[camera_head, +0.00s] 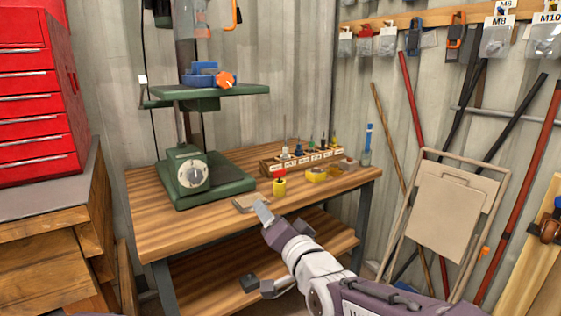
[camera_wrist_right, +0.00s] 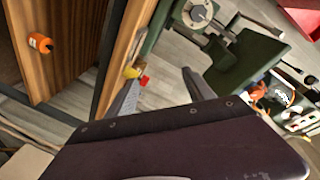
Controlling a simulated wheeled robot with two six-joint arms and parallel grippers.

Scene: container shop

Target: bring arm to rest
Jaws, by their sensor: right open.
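My right arm comes in from the lower right of the head view. Its gripper (camera_head: 266,250) is open in front of the workbench's front edge, with one finger near the tabletop and the other lower, by the lower shelf. In the right wrist view the gripper's fingers (camera_wrist_right: 160,92) stand apart with nothing held between them. My left gripper is not in view.
The wooden workbench (camera_head: 160,228) carries a green drill press (camera_head: 205,178), a wooden rack (camera_head: 270,165) of small parts and a yellow-and-red item (camera_head: 279,184).

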